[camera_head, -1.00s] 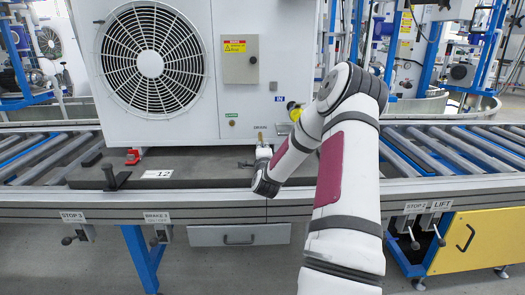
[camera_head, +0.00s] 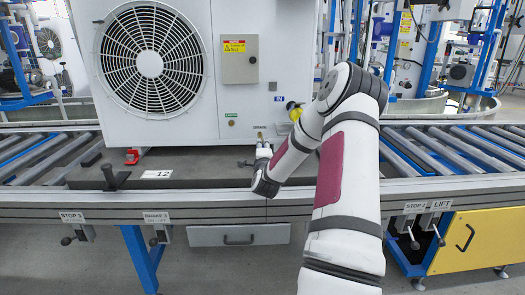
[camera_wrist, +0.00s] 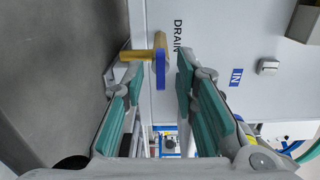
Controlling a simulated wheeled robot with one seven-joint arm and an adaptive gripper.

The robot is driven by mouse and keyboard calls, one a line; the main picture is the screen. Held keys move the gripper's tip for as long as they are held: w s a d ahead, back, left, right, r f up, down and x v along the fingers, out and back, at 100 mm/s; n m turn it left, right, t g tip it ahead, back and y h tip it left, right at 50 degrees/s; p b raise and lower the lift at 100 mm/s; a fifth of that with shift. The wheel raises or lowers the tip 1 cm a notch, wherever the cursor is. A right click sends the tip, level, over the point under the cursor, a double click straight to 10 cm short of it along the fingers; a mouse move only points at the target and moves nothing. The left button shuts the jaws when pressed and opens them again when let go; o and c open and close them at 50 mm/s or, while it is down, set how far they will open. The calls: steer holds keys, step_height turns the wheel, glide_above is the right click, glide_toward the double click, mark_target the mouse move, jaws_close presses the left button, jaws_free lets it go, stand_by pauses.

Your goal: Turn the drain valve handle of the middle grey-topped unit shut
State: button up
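The white unit (camera_head: 215,60) with the large round fan grille stands on the conveyor behind a plate marked 12; its top is out of view. Its drain valve is low on the front, under the DRAIN label. In the wrist view, the valve has a brass body (camera_wrist: 139,55) and a blue handle (camera_wrist: 160,70). My gripper (camera_wrist: 156,68) is open, with its teal-padded fingers on either side of the blue handle. I see gaps on both sides; I cannot tell how deep the handle sits between the tips. In the head view my wrist partly hides the valve.
A grey box with a yellow warning label (camera_head: 240,60) is on the unit's front. A black-and-yellow fitting (camera_head: 293,106) sticks out near my forearm. A black lever (camera_head: 110,176) stands at the conveyor's front edge. Rollers (camera_head: 440,150) lie clear to the right.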

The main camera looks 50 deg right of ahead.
steer(key=v, duration=1.2)
stand_by(0.3)
